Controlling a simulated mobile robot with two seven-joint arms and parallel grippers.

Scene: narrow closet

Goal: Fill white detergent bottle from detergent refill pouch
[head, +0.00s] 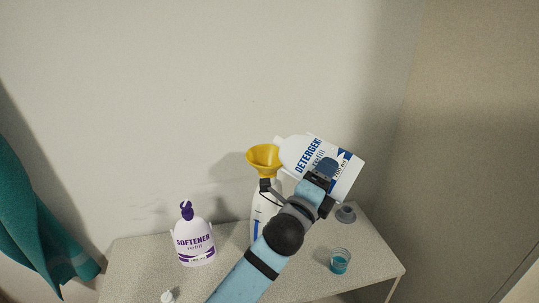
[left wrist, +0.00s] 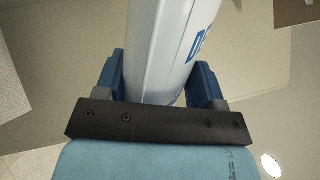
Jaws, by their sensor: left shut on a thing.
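The white detergent refill pouch (head: 300,152), with blue lettering, is tilted well over in the head view, its spout end pointing left. My left gripper (head: 323,174) is shut on its body; in the left wrist view the pouch (left wrist: 168,45) sits between the two blue fingers. The yellow funnel (head: 263,158) stands upright on the white detergent bottle (head: 262,207), which is on the table and partly hidden by my left arm. The spout is just above and right of the funnel's rim. I cannot tell whether liquid flows. My right gripper is out of view.
A small white item (head: 168,296) lies at the front. A cup of blue liquid (head: 340,262) and a grey ring-shaped item (head: 346,213) are right. A teal cloth (head: 35,230) hangs left.

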